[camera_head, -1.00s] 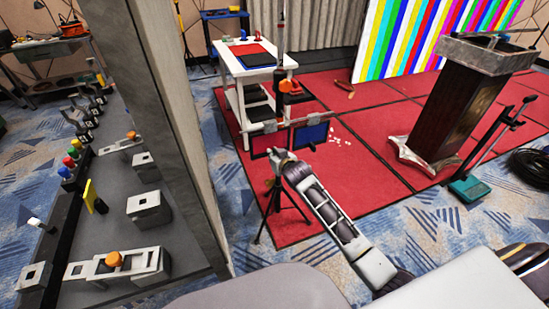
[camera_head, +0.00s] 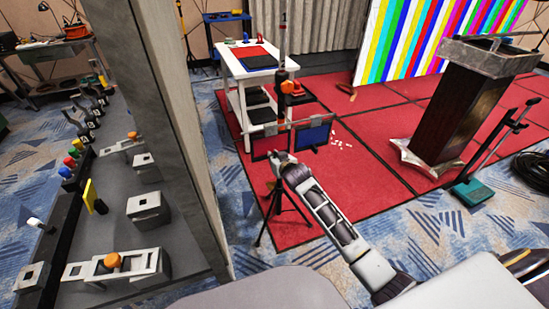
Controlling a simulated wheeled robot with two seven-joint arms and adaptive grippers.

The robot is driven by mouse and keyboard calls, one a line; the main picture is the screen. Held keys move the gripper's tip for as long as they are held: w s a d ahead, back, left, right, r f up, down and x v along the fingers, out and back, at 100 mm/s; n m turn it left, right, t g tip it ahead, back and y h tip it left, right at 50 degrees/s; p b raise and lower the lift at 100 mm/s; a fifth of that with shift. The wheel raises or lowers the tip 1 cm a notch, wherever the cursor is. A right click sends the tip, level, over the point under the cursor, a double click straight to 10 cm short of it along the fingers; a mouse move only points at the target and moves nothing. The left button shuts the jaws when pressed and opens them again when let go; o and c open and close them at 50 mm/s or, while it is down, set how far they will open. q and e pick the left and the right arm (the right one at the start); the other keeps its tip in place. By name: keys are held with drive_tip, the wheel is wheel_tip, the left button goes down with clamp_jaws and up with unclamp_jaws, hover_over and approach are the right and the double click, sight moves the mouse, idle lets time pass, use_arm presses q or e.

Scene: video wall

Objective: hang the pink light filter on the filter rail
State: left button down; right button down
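The filter rail (camera_head: 262,131) is a grey horizontal bar on a dark tripod stand beyond the grey wall edge. A dark-framed filter with a reddish-pink pane (camera_head: 268,144) is at the left part of the rail. I cannot tell whether it hangs by itself. A blue filter (camera_head: 314,133) hangs at the right part. My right gripper (camera_head: 282,159) is at the lower right edge of the reddish filter, with its arm reaching in from the lower right. Its fingers are too small to tell open from shut, or whether they touch the frame. My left gripper is not in view.
A white table (camera_head: 236,63) behind the rail carries a red and a blue panel. A grey wall edge and a panel with several blocks (camera_head: 149,206) fill the left. A dark lectern (camera_head: 455,105) and a teal-based stand (camera_head: 472,192) are at the right. Red flooring between is mostly clear.

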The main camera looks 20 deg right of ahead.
drive_tip(key=c, duration=1.4)
unclamp_jaws()
drive_tip(key=shift+s, duration=0.2)
drive_tip(key=shift+v, duration=5.85)
drive_tip(key=shift+w, duration=0.1)
